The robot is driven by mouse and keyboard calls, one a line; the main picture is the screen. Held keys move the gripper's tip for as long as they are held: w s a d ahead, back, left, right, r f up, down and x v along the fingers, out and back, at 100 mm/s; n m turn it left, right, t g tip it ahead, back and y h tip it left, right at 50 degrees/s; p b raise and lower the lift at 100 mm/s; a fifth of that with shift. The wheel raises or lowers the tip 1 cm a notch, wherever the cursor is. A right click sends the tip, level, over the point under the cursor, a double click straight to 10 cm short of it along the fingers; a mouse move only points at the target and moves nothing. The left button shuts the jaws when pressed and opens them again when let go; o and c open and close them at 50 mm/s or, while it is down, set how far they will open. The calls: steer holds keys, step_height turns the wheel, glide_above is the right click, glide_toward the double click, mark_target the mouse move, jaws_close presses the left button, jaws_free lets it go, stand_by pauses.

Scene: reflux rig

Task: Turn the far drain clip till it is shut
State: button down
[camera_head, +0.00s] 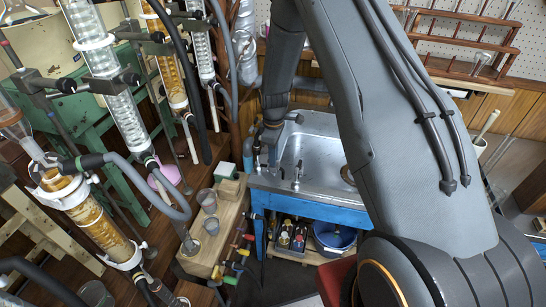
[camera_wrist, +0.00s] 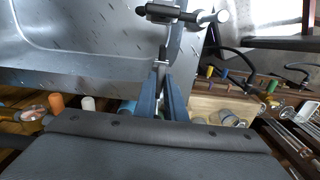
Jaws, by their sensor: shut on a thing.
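My gripper (camera_head: 264,157) reaches down at the left edge of the sink, with blue fingers. In the wrist view its fingers (camera_wrist: 163,82) come together on a small dark piece (camera_wrist: 162,54), which fits the far drain clip. The fingers hide most of this piece, so its turn angle cannot be read. Beyond the fingertips is a dark fitting with pale metal ends (camera_wrist: 180,14). In the head view the clip cannot be made out behind my gripper.
The steel sink (camera_head: 322,150) sits on a blue frame to the right of my gripper. A wooden bench (camera_head: 229,215) with beakers (camera_head: 207,200) and several coloured taps (camera_head: 238,252) stands to the left. Tall glass columns (camera_head: 125,120) with hoses crowd the left side. A blue basin (camera_head: 334,238) is under the sink.

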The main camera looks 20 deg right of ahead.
steer(key=shift+w+m, duration=0.1)
steer(key=shift+m, duration=0.2)
steer(key=m+b, duration=0.2)
steer(key=m, duration=0.2)
steer(key=m+b, duration=0.2)
steer(key=m, duration=0.4)
steer(key=shift+m, duration=0.4)
steer(key=m, duration=0.3)
steer(key=shift+m+b, duration=0.3)
steer(key=shift+b, duration=0.1)
steer(key=shift+m, duration=1.6)
steer(key=shift+w+r+b, duration=0.1)
steer(key=shift+b, duration=0.2)
steer(key=c, duration=1.8)
jaws_free()
